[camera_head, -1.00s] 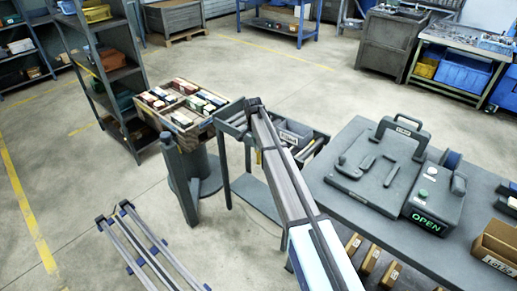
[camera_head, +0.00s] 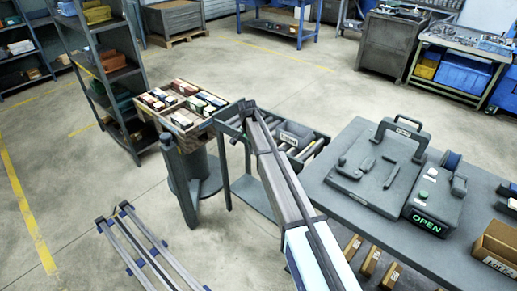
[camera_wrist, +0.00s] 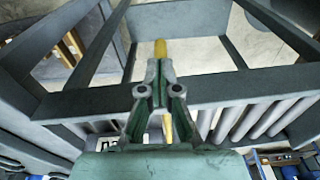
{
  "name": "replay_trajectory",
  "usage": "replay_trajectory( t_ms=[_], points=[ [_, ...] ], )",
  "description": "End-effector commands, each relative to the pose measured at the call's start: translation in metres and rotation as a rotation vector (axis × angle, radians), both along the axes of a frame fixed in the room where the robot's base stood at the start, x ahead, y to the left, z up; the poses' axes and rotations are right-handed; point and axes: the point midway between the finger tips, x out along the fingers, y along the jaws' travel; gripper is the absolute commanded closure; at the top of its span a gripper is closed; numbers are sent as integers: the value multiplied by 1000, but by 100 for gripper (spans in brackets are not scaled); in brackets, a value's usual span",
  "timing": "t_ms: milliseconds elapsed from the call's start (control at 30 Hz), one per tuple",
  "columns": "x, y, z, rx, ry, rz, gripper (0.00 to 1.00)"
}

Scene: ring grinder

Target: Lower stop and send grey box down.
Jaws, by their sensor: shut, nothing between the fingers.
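My gripper (camera_wrist: 158,68) is shut and empty in the wrist view, its fingertips at the conveyor's dark frame. A yellow piece (camera_wrist: 160,48), possibly the stop's handle, shows just beyond the fingertips; contact cannot be told. Another yellow bit (camera_wrist: 168,127) shows between the finger links. In the head view my arm hides the gripper and part of the roller conveyor (camera_head: 322,143). The grey box (camera_head: 296,134), with a white label, sits on the rollers right of my arm. The conveyor's rollers also show in the wrist view (camera_wrist: 262,118).
A bench (camera_head: 345,206) on the right holds a dark handled plate and a control box (camera_head: 434,205) reading OPEN. A crate of small boxes (camera_head: 182,106) stands on a pedestal left of the conveyor. A shelf rack (camera_head: 112,80) is further left. The floor at front left holds a rail frame.

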Motion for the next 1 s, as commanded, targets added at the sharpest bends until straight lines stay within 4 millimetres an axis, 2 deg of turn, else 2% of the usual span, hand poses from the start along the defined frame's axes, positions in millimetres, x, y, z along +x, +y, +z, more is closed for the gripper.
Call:
replay_trajectory(
  t_ms=[167,400,600,800,1000],
  points=[
    [-1,2,21,0,-1,0,100],
    [-5,5,67,1,-2,0,100],
    [-7,7,99,0,-1,0,100],
    [-9,7,114,0,0,0,100],
    [-9,7,116,0,0,0,100]
  ],
)
